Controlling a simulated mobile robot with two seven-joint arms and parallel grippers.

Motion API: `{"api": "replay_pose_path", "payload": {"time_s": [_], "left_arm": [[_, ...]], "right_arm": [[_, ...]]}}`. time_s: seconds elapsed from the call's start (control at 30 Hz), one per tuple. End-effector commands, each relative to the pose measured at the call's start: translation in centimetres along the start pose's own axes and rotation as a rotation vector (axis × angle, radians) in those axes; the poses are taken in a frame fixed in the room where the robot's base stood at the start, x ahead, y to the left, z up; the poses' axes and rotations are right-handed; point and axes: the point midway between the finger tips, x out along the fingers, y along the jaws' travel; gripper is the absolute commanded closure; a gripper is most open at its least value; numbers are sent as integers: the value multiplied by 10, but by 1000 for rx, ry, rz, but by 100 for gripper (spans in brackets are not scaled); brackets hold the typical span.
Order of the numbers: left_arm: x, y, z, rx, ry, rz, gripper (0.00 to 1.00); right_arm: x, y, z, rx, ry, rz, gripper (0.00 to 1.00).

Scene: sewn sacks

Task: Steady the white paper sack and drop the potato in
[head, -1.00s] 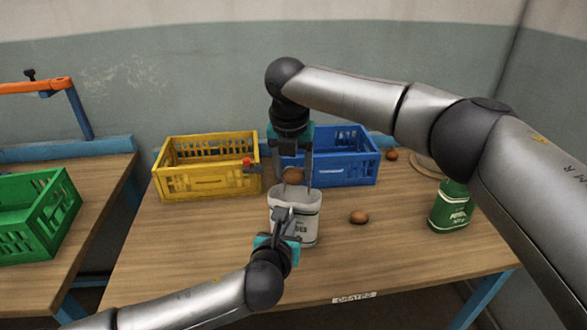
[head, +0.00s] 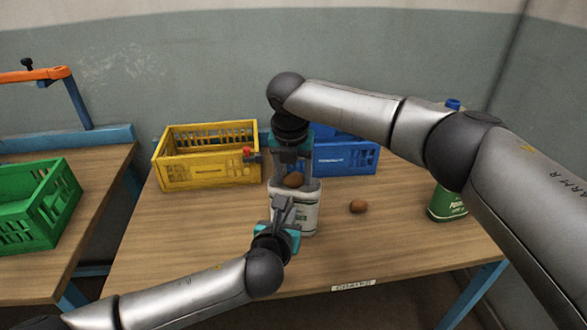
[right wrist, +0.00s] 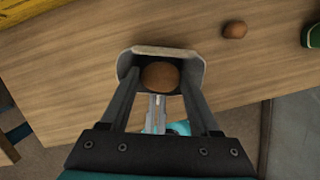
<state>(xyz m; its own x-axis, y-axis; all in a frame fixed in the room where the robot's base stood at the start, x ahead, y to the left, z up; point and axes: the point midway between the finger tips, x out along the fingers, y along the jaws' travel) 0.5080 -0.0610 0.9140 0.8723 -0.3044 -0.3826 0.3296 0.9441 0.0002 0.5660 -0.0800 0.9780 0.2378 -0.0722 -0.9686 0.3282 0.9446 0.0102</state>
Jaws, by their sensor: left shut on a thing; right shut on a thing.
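My right gripper (head: 293,174) points down from above and is shut on the brown potato (head: 294,180). The potato is at the sack's mouth, between the fingers; in the right wrist view the potato (right wrist: 160,76) appears inside the outline of the rim (right wrist: 166,51). The sack's inside is mostly hidden.
Another potato (head: 358,206) lies on the table right of the sack. A yellow crate (head: 207,172) and a blue crate (head: 345,158) stand behind. A green crate (head: 38,205) is on the left table.

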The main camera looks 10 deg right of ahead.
Motion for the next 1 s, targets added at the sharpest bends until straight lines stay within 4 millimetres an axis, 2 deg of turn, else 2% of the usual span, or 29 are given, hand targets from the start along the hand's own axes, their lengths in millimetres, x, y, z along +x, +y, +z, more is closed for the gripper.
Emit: {"api": "replay_pose_path", "payload": {"time_s": [0.47,0.5,0.8,1.0], "left_arm": [[0,0,0,0,1,0,100],[0,0,0,0,1,0,100],[0,0,0,0,1,0,100],[0,0,0,0,1,0,100]], "right_arm": [[3,0,-1,0,-1,2,77],[3,0,-1,0,-1,2,34],[3,0,-1,0,-1,1,2],[3,0,-1,0,-1,1,2]]}}
